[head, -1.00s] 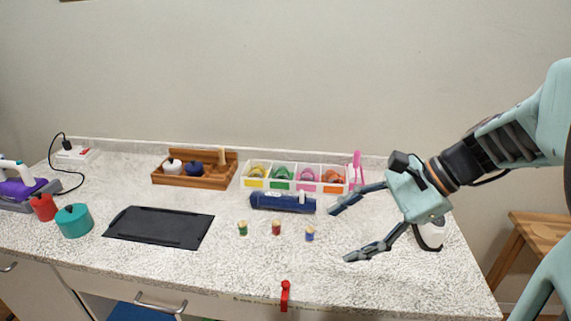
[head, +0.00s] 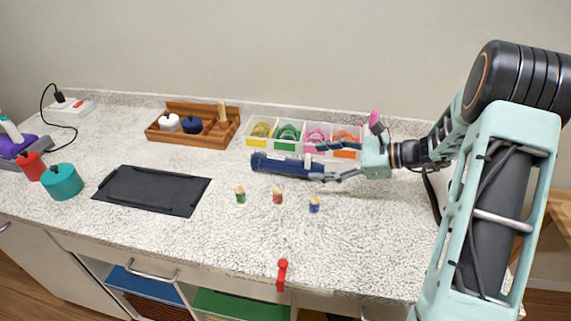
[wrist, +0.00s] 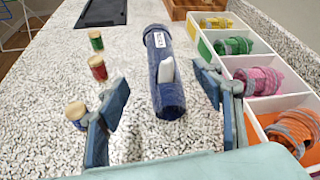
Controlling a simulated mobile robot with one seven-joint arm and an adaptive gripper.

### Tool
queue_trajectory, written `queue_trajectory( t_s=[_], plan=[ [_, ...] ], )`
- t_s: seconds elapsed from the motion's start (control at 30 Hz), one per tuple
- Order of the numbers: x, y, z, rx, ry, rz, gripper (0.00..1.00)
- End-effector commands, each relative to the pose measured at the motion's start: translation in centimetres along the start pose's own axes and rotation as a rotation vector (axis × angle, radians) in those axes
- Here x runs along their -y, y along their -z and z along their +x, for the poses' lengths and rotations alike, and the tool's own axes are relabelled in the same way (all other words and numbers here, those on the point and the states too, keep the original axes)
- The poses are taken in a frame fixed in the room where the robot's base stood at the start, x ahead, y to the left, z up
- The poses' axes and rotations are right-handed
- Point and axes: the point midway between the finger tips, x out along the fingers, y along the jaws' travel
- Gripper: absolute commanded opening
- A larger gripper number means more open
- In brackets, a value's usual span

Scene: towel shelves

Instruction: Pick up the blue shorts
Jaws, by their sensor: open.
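In the wrist view the bundle (wrist: 164,80) has a white label and a white tab. My gripper (head: 322,163) is open at the right end of the bundle. In the wrist view my gripper (wrist: 160,92) has one finger on each side of the bundle's near end, apart from it. Nothing is held.
The white tray (wrist: 255,103) with coloured coils stands close to the right finger in the wrist view. Several small spools, including a red one (head: 277,196), stand in front of the bundle. A black mat (head: 153,190) and a wooden box (head: 192,137) are farther left.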

Motion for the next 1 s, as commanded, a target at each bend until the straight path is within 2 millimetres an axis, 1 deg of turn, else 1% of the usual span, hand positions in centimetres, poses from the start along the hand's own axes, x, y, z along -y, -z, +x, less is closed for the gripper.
queue_trajectory(
  t_s=[0.3,0.47,0.53,0.77,0.87,1.0],
  plan=[
    [-0.1,-0.1,4.7,0.001,-0.005,-0.002,0.61],
    [-0.1,0.0,5.8,0.0,-0.004,-0.001,0.61],
    [-0.1,0.1,6.5,0.0,-0.006,0.0,0.61],
    [-0.1,0.3,9.9,0.0,-0.006,-0.002,0.61],
    [0.0,0.3,10.4,-0.001,-0.004,-0.001,0.61],
    [0.0,0.4,10.4,-0.001,-0.003,-0.002,0.61]
  ],
)
